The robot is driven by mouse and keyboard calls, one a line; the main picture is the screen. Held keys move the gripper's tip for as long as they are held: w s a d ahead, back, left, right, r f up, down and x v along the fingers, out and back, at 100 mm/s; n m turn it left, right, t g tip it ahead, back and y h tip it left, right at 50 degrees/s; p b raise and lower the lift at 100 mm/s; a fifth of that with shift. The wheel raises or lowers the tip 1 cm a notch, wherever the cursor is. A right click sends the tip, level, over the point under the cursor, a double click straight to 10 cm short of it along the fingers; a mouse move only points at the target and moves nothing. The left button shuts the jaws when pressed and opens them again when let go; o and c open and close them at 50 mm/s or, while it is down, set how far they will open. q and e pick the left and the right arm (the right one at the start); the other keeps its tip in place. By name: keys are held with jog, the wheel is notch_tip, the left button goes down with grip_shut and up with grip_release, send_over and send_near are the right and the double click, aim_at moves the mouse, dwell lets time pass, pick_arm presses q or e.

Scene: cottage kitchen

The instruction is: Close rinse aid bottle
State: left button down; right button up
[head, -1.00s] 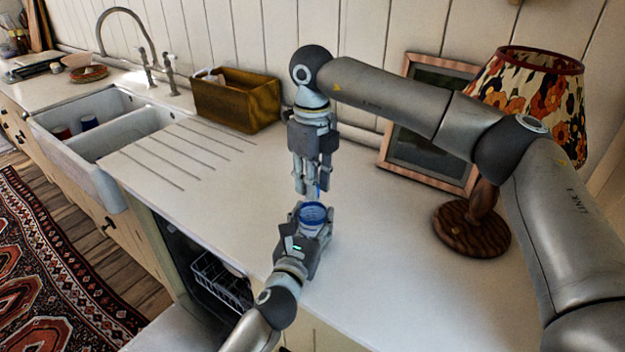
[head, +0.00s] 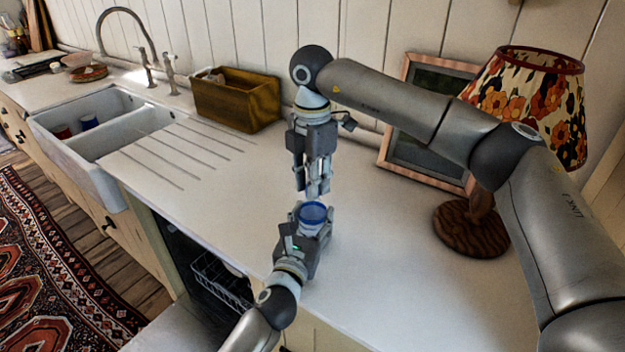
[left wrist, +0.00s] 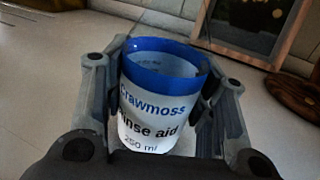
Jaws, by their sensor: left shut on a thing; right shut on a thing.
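The rinse aid bottle (head: 312,214) is white with a blue rim. It is upright and its top looks open. In the left wrist view the bottle (left wrist: 155,110) shows its label between the fingers. My left gripper (head: 307,228) is shut on it from both sides, low over the counter's front part. My right gripper (head: 316,190) points down just above the bottle's mouth, apart from it or nearly touching; I cannot tell which. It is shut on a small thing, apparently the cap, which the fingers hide.
The white counter (head: 390,270) is clear around the grippers. A lamp (head: 475,225) and a leaning picture frame (head: 425,165) stand at the right. A wooden box (head: 235,98) and the sink (head: 100,135) are to the left. An open dishwasher (head: 215,275) is below.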

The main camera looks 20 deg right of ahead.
jog(key=m, duration=1.1)
jog(key=o, duration=0.6)
jog(key=shift+o, duration=0.2)
jog(key=shift+r, duration=2.25)
jog(key=shift+c, duration=0.2)
